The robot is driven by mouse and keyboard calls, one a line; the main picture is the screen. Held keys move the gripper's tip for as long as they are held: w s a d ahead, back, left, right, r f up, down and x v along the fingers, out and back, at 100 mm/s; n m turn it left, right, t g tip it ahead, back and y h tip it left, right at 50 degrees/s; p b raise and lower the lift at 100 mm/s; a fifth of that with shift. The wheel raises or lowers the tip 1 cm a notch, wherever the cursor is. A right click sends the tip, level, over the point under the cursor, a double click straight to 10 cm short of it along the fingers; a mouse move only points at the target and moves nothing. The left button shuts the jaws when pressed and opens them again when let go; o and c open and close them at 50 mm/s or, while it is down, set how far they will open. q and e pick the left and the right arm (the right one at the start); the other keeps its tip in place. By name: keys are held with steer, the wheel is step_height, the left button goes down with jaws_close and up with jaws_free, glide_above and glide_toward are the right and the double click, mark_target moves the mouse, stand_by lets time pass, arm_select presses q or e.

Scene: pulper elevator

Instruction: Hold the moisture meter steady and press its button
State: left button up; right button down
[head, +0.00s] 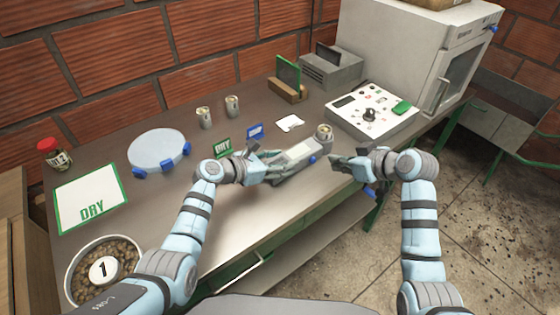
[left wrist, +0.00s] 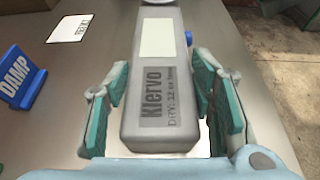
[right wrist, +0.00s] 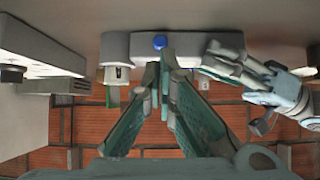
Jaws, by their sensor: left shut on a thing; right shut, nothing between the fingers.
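The moisture meter (head: 297,152) is a grey box on the table with a pale panel and the printed name "Klervo" (left wrist: 155,95). Its blue button (head: 312,159) is on the side facing my right arm and also shows in the right wrist view (right wrist: 159,42). My left gripper (head: 268,170) is shut on the meter, one finger along each side in the left wrist view. My right gripper (head: 340,162) is shut and empty, beside the button side. In the right wrist view its fingertips (right wrist: 165,72) appear just below the button; whether they touch it I cannot tell.
A metal cup (head: 324,132) stands by the meter's far end. Green DRY (head: 222,147) and blue DAMP (head: 255,132) signs stand to the left. A control panel (head: 372,115) and a white cabinet (head: 410,55) are at the right. The table's front edge lies below the grippers.

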mark_target(327, 175)
steer(key=shift+f+m, duration=0.35)
steer(key=shift+m, duration=0.35)
arm_select(q)
steer(key=shift+f, duration=0.1)
arm_select(e)
steer(key=s+d+f+m+t+h, duration=0.1)
steer(key=d+f+m+t, duration=0.15)
steer(key=m, duration=0.75)
steer(key=s+d+f+m+t, duration=0.2)
steer(key=f+m, duration=0.2)
steer(key=m, duration=0.6)
steer(key=shift+m+h, duration=0.4)
steer(key=w+a, duration=0.6)
steer(key=shift+w+a, duration=0.1)
steer(key=shift+w, duration=0.25)
steer(key=shift+w+a, duration=0.3)
steer(key=shift+w, duration=0.05)
